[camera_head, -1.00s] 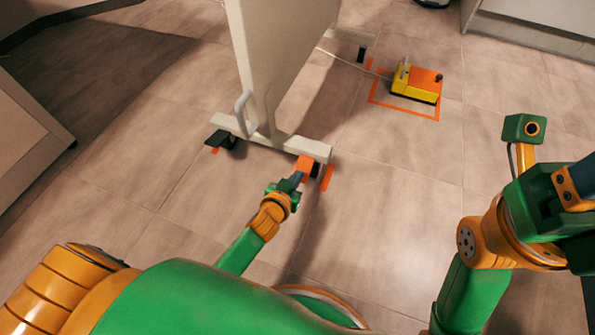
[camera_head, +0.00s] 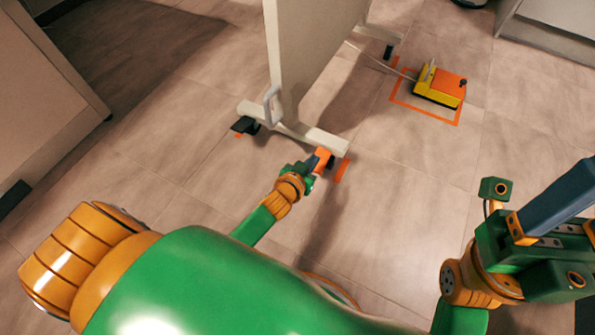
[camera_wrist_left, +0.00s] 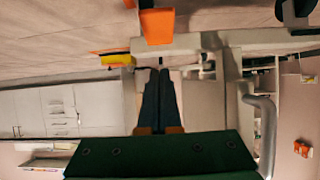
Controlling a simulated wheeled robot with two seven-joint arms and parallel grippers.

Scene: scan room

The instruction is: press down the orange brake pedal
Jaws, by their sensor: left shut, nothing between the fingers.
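The orange brake pedal (camera_head: 323,154) sits at the near right end of the panel stand's pale foot (camera_head: 322,140), by the caster. My left gripper (camera_head: 315,162) is shut and empty, its dark blue fingers overlapping the pedal in the head view and hiding part of it. In the left wrist view, which is upside down, the pedal (camera_wrist_left: 157,27) is clear of the shut fingers (camera_wrist_left: 160,75) and appears above their tips. Whether they touch it I cannot tell. My right gripper (camera_head: 555,200) is raised at the right; its opening is unclear.
A tall panel (camera_head: 310,60) with a grey handle (camera_head: 271,103) stands on the foot. A yellow and orange foot switch (camera_head: 438,87) lies inside an orange floor outline.

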